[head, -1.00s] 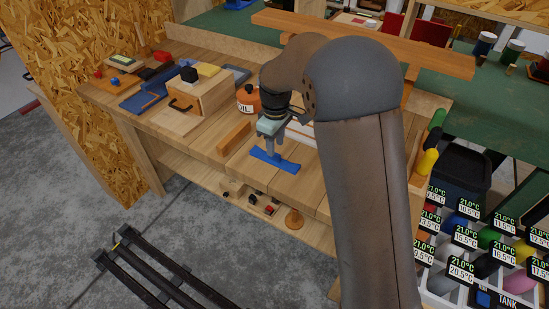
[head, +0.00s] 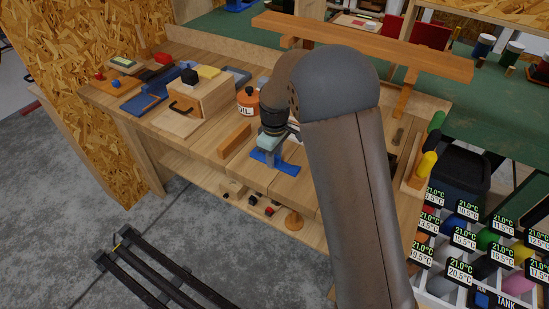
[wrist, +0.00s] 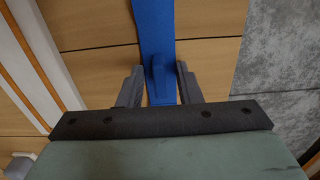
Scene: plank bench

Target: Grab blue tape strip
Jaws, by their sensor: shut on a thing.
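The blue tape strip (head: 288,168) lies on the plank bench near its front edge. My gripper (head: 269,156) points down over the strip. In the wrist view my gripper (wrist: 158,86) has one finger on each side of the raised part and is shut on it. The strip appears to be at bench level; any small gap beneath it cannot be seen. My arm hides part of the bench to the right.
A wooden block (head: 234,139) lies left of the gripper. Behind it stand an orange oil can (head: 248,99) and a wooden box with a black handle (head: 202,98). A blue tray (head: 143,104) is further left. The bench's front edge is close to the strip.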

